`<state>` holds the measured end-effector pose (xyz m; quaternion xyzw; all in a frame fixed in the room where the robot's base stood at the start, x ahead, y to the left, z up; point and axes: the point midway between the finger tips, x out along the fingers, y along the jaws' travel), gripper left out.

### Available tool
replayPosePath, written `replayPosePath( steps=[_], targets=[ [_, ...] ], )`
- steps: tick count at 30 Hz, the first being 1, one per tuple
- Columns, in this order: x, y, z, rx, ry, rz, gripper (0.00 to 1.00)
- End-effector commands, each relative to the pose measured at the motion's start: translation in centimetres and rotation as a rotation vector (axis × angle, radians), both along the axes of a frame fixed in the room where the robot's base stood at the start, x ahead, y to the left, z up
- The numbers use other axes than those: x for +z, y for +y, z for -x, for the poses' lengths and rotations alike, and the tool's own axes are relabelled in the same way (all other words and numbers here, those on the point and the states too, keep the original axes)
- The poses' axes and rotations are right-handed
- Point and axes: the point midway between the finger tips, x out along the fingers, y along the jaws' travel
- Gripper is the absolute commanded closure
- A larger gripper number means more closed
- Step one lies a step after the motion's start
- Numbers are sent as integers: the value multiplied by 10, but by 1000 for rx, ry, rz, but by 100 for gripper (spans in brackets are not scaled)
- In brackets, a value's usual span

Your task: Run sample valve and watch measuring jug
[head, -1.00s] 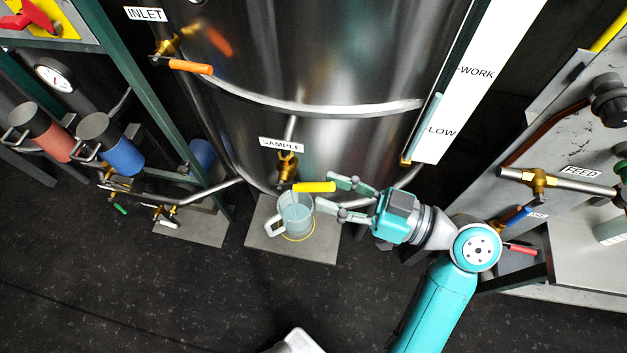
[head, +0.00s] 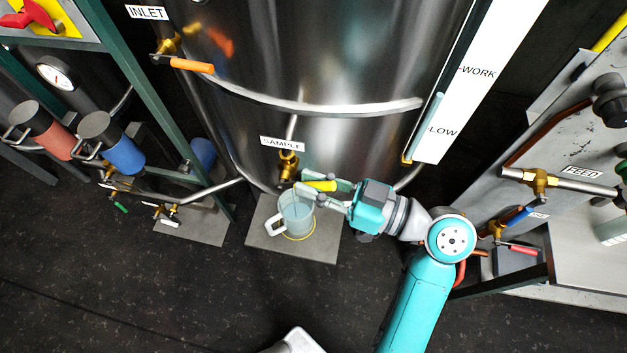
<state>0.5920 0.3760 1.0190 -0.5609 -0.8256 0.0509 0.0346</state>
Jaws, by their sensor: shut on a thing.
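The sample valve (head: 288,166) is a brass tap under the SAMPLE label, low on the steel tank. Its yellow lever (head: 322,186) points to the right. My gripper (head: 309,184) is shut on this lever, one finger above it and one below. The clear measuring jug (head: 296,220) stands upright below the valve, with its white handle to the left. It holds pale blue liquid. The lower finger hides part of the jug's upper right rim. I cannot tell clearly whether liquid is running into it.
The jug stands on a grey plate (head: 262,238) with a yellow ring (head: 300,238) around its base. The inlet valve's orange lever (head: 192,66) is at upper left. Feed pipework (head: 560,182) is at right. The front floor is mostly clear.

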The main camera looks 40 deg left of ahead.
Motion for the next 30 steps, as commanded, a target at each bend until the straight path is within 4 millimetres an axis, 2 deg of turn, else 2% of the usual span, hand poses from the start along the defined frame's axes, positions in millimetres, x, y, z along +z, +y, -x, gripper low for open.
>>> replayPosePath(
  steps=[11, 30],
  targets=[
    [-5, -2, -1, 0, 33, -47, 100],
    [-33, -9, -6, 0, 252, -403, 100]
  ],
)
